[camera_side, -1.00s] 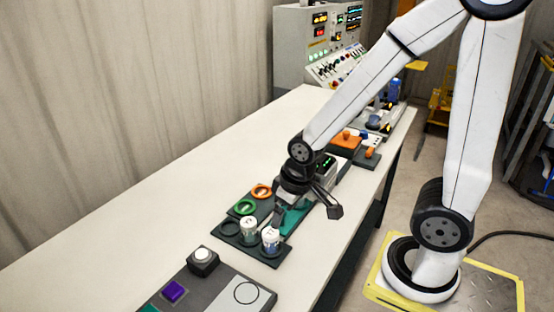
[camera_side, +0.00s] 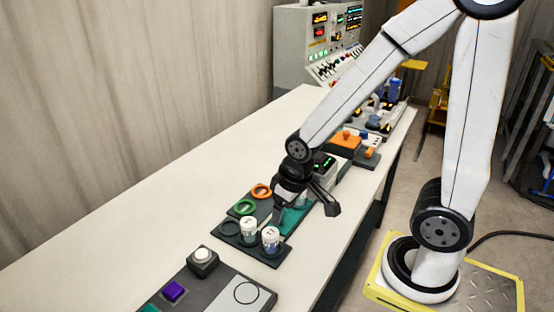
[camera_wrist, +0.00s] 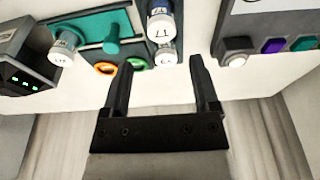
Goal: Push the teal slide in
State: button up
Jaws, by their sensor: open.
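The teal slide (camera_side: 291,219) lies in a dark tray beside the jars, partly hidden by my gripper in the side view. In the wrist view its teal plate (camera_wrist: 90,24) shows at the upper left, with an upright teal knob (camera_wrist: 112,42) on it. My gripper (camera_side: 306,211) is open and low over the tray area, its two fingers spread wide. In the wrist view the fingertips (camera_wrist: 160,64) stand below the knob and jars, with nothing held between them. I cannot tell whether a finger touches the slide.
White-capped jars (camera_side: 249,229) (camera_side: 271,240) stand at the tray's near end. A green ring (camera_side: 244,207) and an orange ring (camera_side: 261,191) lie beside them. A box with green lights (camera_side: 324,167) is behind my gripper. A button panel (camera_side: 203,262) is nearer the camera. The table's left side is clear.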

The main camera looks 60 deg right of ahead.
jog(key=w+d+m+g, duration=0.1)
jog(key=w+d, duration=0.1)
jog(key=d, duration=0.1)
jog(key=w+d+f+m, duration=0.1)
jog(key=w+d, duration=0.1)
jog(key=d, duration=0.1)
jog(key=w+d+f+g, duration=0.1)
jog(key=w+d, duration=0.1)
jog(key=d, duration=0.1)
jog(key=shift+w+d+m+g, duration=0.1)
jog(key=shift+w+m+g, duration=0.2)
jog(key=shift+m, duration=0.1)
jog(key=shift+f, duration=0.1)
jog(key=shift+f, duration=3.75)
grip_shut()
